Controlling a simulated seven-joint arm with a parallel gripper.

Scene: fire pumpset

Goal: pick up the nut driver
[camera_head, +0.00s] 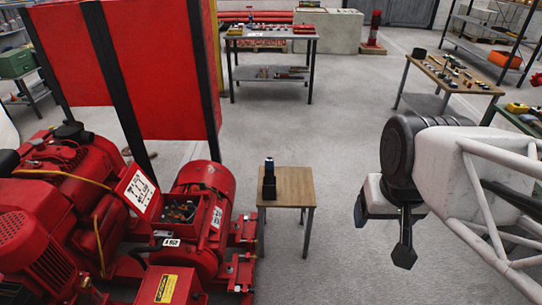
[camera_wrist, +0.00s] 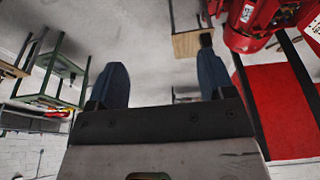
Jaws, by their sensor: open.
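A dark tool with a blue top, which looks like the nut driver (camera_head: 269,164), stands upright in a black holder (camera_head: 269,188). The holder is on a small wooden table (camera_head: 296,186) in the middle of the head view. My gripper (camera_head: 383,232) is open and empty, to the right of the table and apart from it. In the wrist view my gripper (camera_wrist: 161,62) shows two blue-grey fingers spread wide. The table (camera_wrist: 184,44) appears there beyond the fingers, with a dark shape at its right edge; the tool itself is too small to make out.
A red pump and motor set (camera_head: 203,190) stands just left of the small table, with a red cabinet (camera_head: 160,70) behind. A workbench (camera_head: 270,36) stands at the back, and another bench with small parts (camera_head: 455,75) at right. Floor between table and gripper is clear.

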